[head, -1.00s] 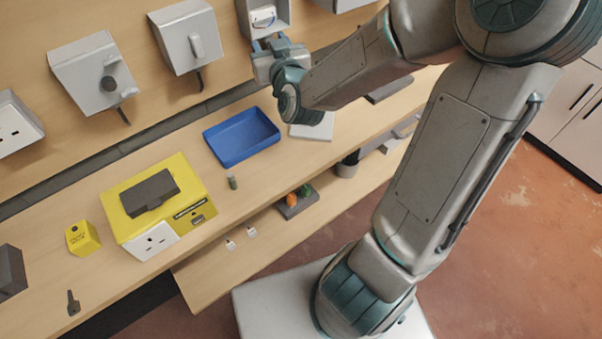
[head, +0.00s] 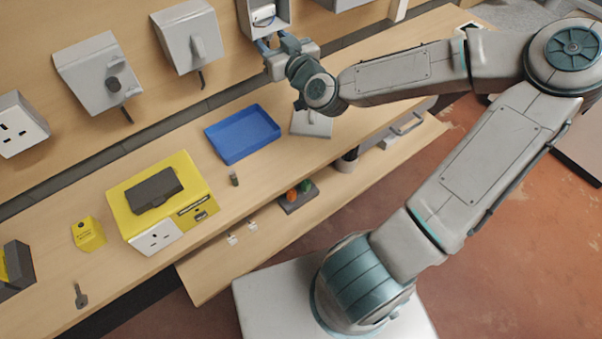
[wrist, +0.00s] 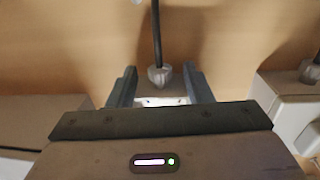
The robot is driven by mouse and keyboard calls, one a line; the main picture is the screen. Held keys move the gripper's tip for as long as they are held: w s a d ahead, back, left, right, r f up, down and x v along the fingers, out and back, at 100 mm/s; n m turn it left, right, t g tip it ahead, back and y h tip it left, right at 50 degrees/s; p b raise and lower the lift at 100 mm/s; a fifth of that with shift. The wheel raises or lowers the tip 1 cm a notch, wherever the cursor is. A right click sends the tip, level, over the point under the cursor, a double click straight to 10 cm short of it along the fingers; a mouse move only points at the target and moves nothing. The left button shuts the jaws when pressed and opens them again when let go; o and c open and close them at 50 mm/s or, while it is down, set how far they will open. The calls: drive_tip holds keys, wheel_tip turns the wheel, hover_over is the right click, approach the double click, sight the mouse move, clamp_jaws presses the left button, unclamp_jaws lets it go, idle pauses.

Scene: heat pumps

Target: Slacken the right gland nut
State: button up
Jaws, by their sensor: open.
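A grey gland nut (wrist: 159,76) with a black cable (wrist: 156,35) shows in the wrist view. It lies between the two spread fingers of my gripper (wrist: 160,70), with visible gaps on both sides. In the head view my gripper (head: 268,44) is at the lower edge of an open grey box (head: 284,17) on the wall panel. The nut is hidden there behind my gripper. A second gland (wrist: 311,70) shows at the right edge of the wrist view, on another box. I cannot tell from these views which gland is the right one.
Grey isolators (head: 98,78) (head: 188,38) hang on the panel left of my gripper. On the bench are a blue tray (head: 242,134), a yellow box (head: 190,185), a yellow block (head: 88,234) and a grey plate (head: 311,122). The bench between tray and panel is clear.

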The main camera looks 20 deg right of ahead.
drive_tip(key=shift+d+n+y, duration=0.15)
drive_tip(key=shift+n+y, duration=0.15)
drive_tip(key=shift+y, duration=0.1)
